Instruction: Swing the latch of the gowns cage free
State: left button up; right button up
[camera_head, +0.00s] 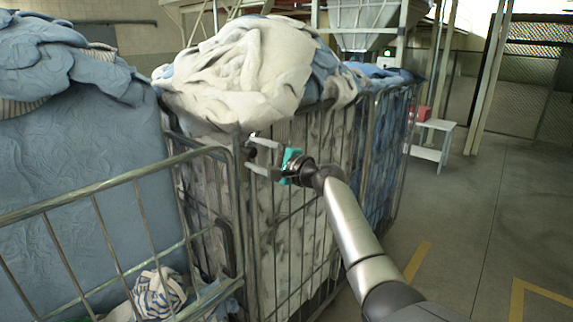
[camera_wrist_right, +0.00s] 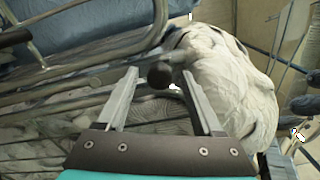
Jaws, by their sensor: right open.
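A wire cage (camera_head: 240,230) stands in the middle of the head view, heaped with white and pale blue cloth (camera_head: 245,70). My right gripper (camera_head: 250,154) is at this cage's upper front corner post, its fingers apart and pointing left. In the right wrist view, a dark round knob (camera_wrist_right: 159,75), possibly the latch's end, shows between the spread fingertips of the right gripper (camera_wrist_right: 160,88). I cannot tell whether the fingers touch it. No label shows which cage holds gowns. My left gripper is not in view.
Another cage (camera_head: 120,180), with blue padded cloth (camera_head: 60,120) piled high, stands at the left, its rails close to the corner post. A white step stool (camera_head: 432,140) with a red box (camera_head: 422,113) stands behind at the right. The floor (camera_head: 480,220) at the right is clear.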

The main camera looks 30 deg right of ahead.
jog(key=b+v, duration=0.1)
jog(key=v, duration=1.3)
jog(key=shift+r, duration=0.1)
jog(key=s+f+n+g+h+b, duration=0.1)
jog(key=s+f+g+h+b, duration=0.15)
jog(key=f, duration=1.75)
jog(key=s+f+n+g+h+b, duration=0.1)
jog(key=f+n+g+h+b, duration=0.2)
jog(key=f, duration=1.7)
jog(key=s+a+f+n+g+b, duration=0.25)
jog(key=s+f, duration=0.45)
jog(key=f, duration=0.4)
jog(key=s+a+f+n+g+b, duration=0.1)
jog(key=s+f+g+b, duration=0.15)
jog(key=s+f, duration=0.55)
jog(key=s+a+f+n+g+b, duration=0.1)
jog(key=s+a+f+n+b, duration=0.1)
jog(key=s+f, duration=0.5)
jog(key=s+a+f+n+g+b, duration=0.2)
jog(key=s+a+f+n, duration=0.3)
jog(key=s, duration=0.9)
jog(key=s+a+f+n+g+b, duration=0.2)
jog(key=s+f+n, duration=0.4)
jog(key=s+f, duration=0.4)
jog(key=shift+s+a+f+h, duration=0.35)
jog(key=shift+a+f, duration=0.3)
jog(key=shift+a, duration=0.2)
